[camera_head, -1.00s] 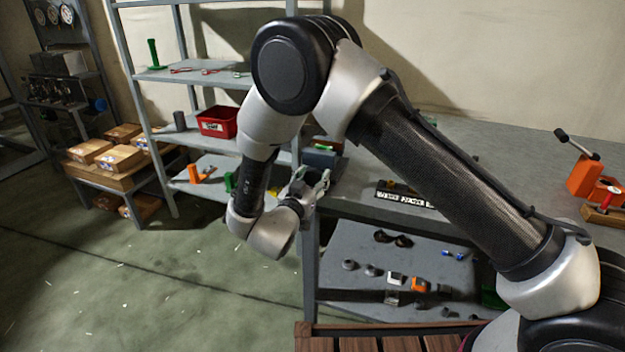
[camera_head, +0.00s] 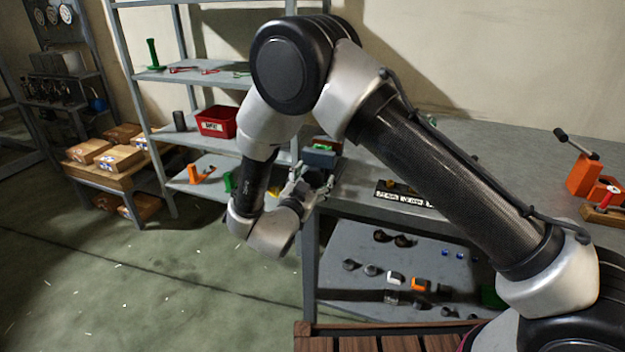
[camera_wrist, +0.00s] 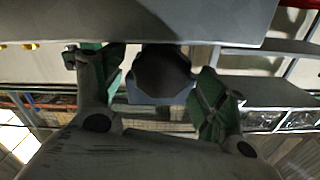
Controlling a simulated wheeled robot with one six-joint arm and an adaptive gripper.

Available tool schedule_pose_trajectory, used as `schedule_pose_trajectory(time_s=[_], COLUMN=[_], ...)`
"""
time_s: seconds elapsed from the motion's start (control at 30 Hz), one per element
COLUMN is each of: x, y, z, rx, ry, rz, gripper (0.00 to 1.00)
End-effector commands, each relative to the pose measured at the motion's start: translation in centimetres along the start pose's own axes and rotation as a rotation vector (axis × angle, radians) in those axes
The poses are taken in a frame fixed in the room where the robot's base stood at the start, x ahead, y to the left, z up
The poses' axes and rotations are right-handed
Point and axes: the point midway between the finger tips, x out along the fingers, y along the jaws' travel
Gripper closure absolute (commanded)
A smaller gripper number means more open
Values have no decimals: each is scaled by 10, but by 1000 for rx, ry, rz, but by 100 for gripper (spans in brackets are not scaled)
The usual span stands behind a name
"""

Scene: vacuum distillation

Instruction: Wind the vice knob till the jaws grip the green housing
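The blue-grey vice (camera_head: 320,158) stands at the left end of the workbench in the head view, just behind my gripper (camera_head: 314,186). A small green part (camera_head: 328,142), apparently the housing, shows at its top; its contact with the jaws cannot be made out. In the wrist view a dark round knob (camera_wrist: 162,72) lies between the two green-padded fingers of my gripper (camera_wrist: 158,84). The fingers are spread on either side of it, with a narrow gap at the left; contact at the right is unclear. The vice jaws and housing are not identifiable in the wrist view.
The grey workbench (camera_head: 480,150) runs right from the vice, with an orange device (camera_head: 585,178) at its far right. A lower shelf (camera_head: 350,255) holds several small parts. Shelving with a red bin (camera_head: 216,122) stands behind left.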

Motion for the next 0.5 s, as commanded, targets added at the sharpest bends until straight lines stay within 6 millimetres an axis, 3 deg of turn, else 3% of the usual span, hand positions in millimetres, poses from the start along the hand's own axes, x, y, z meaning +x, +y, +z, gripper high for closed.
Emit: schedule_pose_trajectory(time_s=[0.27, 0.5], x=[-9, -59], y=[-1, -1], z=[0, 0], rx=[-1, 0], ry=[-1, -1], rz=[-3, -5], gripper=[28, 28])
